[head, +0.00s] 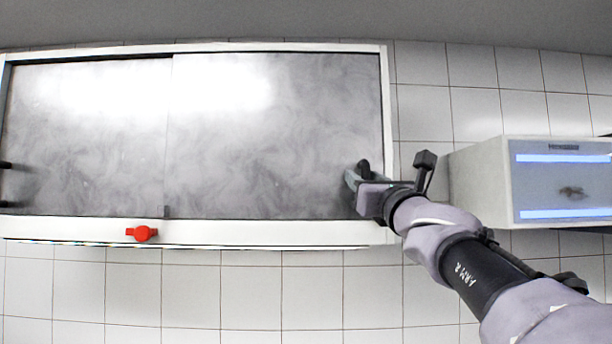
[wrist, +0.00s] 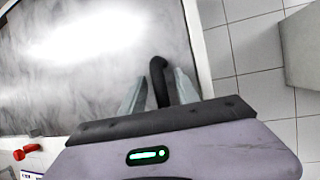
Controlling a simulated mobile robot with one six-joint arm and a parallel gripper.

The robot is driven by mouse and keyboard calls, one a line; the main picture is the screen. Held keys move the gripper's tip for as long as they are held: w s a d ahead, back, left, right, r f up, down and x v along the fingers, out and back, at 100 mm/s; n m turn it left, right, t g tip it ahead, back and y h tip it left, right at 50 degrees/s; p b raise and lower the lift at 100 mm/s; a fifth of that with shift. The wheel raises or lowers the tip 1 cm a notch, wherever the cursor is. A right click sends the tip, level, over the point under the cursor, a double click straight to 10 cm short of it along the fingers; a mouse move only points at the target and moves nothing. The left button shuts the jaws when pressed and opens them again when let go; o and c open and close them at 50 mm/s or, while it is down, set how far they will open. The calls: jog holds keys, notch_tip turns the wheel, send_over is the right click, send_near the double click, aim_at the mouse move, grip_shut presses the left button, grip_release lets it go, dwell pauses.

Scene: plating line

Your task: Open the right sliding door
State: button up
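The right sliding door (head: 265,140) is a grey, cloudy panel that fills the right part of the white-framed wall cabinet. It reaches the right side of the frame, and its left edge meets the left sliding door (head: 85,130). The right door's black handle (wrist: 159,80) stands near its lower right corner. My gripper (head: 357,180) is at this handle. In the wrist view its two grey fingers (wrist: 158,88) stand apart, one on each side of the handle, with small gaps visible. The handle's lower end is hidden behind my gripper body.
A red knob (head: 142,233) sits on the cabinet's lower white frame (head: 250,232), left of middle. A white box with lit blue strips (head: 562,158) is on the tiled wall to the right, close to my arm. A dark handle (head: 6,165) shows at the far left edge.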

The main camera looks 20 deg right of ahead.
jog(key=shift+s+r, duration=0.1)
jog(key=shift+s, duration=0.1)
grip_shut()
dwell(1.3)
